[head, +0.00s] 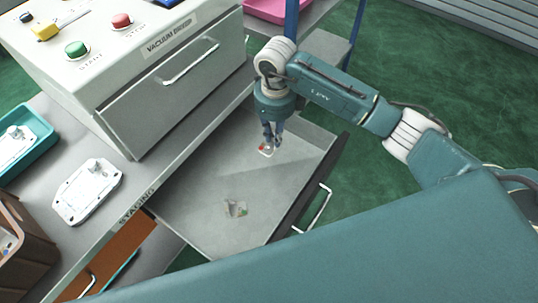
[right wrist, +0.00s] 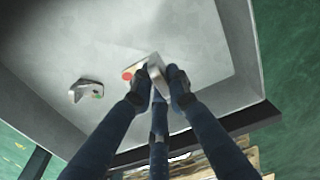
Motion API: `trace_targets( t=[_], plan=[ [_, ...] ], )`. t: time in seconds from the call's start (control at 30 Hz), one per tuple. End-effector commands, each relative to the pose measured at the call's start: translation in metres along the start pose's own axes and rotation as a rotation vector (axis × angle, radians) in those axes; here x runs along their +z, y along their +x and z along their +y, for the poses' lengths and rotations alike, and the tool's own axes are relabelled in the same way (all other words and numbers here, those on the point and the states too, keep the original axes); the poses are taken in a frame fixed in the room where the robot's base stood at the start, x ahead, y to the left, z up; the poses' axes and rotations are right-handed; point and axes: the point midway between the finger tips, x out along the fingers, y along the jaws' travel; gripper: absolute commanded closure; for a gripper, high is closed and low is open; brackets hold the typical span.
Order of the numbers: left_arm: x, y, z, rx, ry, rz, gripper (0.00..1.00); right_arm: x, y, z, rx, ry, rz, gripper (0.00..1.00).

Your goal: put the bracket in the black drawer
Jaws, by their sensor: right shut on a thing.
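The black drawer (head: 329,166) is pulled open; its front is black and its inside is light grey. My right gripper (head: 270,143) points down inside the drawer space, towards its far end. It is shut on a small metal bracket (head: 265,152) with a red mark. In the right wrist view, the fingertips (right wrist: 160,78) pinch the bracket (right wrist: 154,66) and partly hide it. I cannot tell whether the bracket touches the drawer floor. My left gripper is not in view.
Another small casting (head: 235,208) with a green mark lies on the drawer floor. An orange drawer (head: 117,262) is partly open below left. A white casting (head: 88,191), a teal tray (head: 24,143) and a brown bin (head: 22,240) stand on the bench beside the vacuum box (head: 160,112).

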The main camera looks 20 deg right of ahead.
Motion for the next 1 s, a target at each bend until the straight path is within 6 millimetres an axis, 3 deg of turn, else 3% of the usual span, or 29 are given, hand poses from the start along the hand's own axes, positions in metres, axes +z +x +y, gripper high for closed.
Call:
trace_targets(
  t=[0.1, 0.2, 0.47, 0.6, 0.73, 1.0],
  plan=[
    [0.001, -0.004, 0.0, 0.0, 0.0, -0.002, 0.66, -0.001, 0.032, 0.001, 0.003, 0.001, 0.004, 1.0],
    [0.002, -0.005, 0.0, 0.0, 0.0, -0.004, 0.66, 0.0, 0.051, 0.001, 0.002, -0.001, 0.001, 1.0],
    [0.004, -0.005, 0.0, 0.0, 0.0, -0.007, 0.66, 0.0, 0.076, 0.001, 0.002, -0.001, 0.001, 1.0],
    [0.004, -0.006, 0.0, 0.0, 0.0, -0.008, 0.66, 0.0, 0.099, 0.001, 0.003, -0.001, 0.001, 1.0],
    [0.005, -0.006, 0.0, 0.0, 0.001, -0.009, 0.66, 0.001, 0.109, 0.001, 0.001, -0.002, -0.001, 1.0],
    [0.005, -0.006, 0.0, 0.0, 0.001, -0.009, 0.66, 0.001, 0.111, 0.0, 0.0, -0.003, -0.001, 1.0]
  ],
)
